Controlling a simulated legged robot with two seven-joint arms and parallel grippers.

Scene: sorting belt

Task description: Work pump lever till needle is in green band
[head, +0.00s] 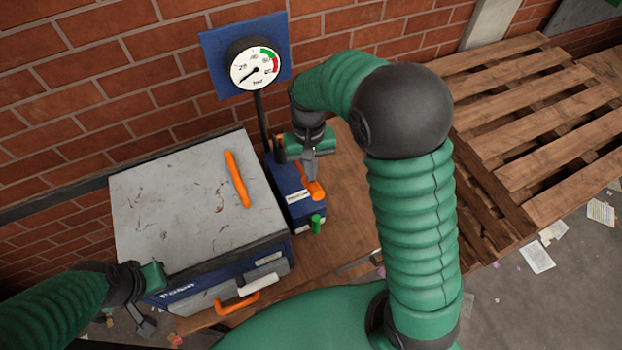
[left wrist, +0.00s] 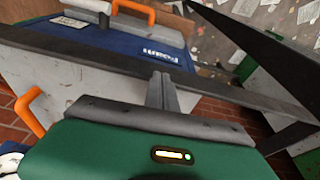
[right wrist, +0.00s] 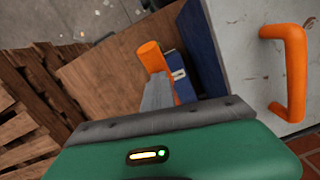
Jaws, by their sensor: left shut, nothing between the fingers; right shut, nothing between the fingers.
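The round white gauge (head: 255,70) stands on a post behind the blue pump box (head: 295,190). Its needle points to the lower left, outside the green band at the upper right; a red band lies beyond the green. The orange-ended pump lever (head: 316,190) is at the pump, and its orange end also shows in the right wrist view (right wrist: 149,54). My right gripper (head: 309,180) is shut and empty, right at the lever; I cannot tell whether it touches. My left gripper (head: 146,328) is shut and empty, low in front of the grey-topped cabinet.
The cabinet (head: 150,215) left of the pump has an orange handle (head: 237,178) on top and another (head: 238,304) in front. A green knob (head: 316,224) sits on the pump's front. A wooden pallet (head: 540,120) lies right. A brick wall stands behind.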

